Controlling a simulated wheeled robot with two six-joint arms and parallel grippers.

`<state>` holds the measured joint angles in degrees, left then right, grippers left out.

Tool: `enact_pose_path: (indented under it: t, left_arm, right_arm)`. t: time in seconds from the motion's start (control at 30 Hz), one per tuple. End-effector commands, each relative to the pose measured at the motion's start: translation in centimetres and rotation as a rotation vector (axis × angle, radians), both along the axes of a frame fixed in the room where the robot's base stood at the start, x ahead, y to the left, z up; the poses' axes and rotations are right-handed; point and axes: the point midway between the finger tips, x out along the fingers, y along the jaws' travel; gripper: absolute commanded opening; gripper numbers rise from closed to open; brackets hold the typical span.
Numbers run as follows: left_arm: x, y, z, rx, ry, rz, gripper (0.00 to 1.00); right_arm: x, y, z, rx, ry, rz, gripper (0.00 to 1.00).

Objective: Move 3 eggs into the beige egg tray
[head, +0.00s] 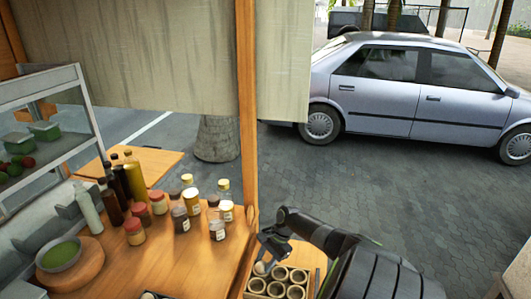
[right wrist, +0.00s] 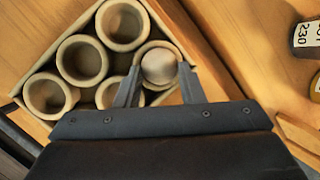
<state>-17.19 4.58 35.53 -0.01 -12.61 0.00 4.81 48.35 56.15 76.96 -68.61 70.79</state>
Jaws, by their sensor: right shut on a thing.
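The beige egg tray (head: 281,290) stands at the bottom right of the counter in the head view, with several round, tube-like cups. The right wrist view shows its cups (right wrist: 82,60) from above, and those in clear view look empty. My right gripper (head: 265,262) is over the tray's left part. In the right wrist view its fingers (right wrist: 158,78) are shut on a pale round egg (right wrist: 158,65), at the mouth of the rightmost cup. I cannot tell whether the egg rests on the cup's bottom. My left gripper is not in view.
Several bottles and jars (head: 190,202) stand on the wooden counter (head: 175,262), left of a wooden post (head: 247,100). A green bowl (head: 62,255) sits on a round wooden block at left. A dark object (head: 150,295) is cut off at the bottom edge.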

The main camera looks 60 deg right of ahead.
Motion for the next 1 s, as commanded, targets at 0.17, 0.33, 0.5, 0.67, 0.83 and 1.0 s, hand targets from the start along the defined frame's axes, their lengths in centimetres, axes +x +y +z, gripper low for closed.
enact_pose_path:
  t: [0.17, 0.33, 0.5, 0.67, 0.83, 1.0]
  left_arm:
    - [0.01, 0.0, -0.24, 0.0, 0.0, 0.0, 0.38]
    - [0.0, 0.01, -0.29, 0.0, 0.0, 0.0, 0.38]
    - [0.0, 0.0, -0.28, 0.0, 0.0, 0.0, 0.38]
    - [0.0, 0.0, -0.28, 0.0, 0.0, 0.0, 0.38]
    - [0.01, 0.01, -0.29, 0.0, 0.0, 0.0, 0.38]
    - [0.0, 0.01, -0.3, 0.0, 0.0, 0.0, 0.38]
  right_arm:
    - [0.03, 0.02, -0.33, 0.0, 0.0, 0.0, 0.28]
    - [0.03, 0.01, -0.41, 0.0, -0.001, 0.001, 0.28]
    - [0.02, 0.01, -0.42, 0.0, 0.0, 0.001, 0.38]
    - [0.01, 0.01, -0.42, 0.0, 0.0, 0.001, 0.59]
    - [-0.04, 0.02, -0.47, 0.0, 0.001, 0.0, 0.61]
    - [-0.22, -0.21, -0.1, -0.002, 0.001, 0.0, 0.61]
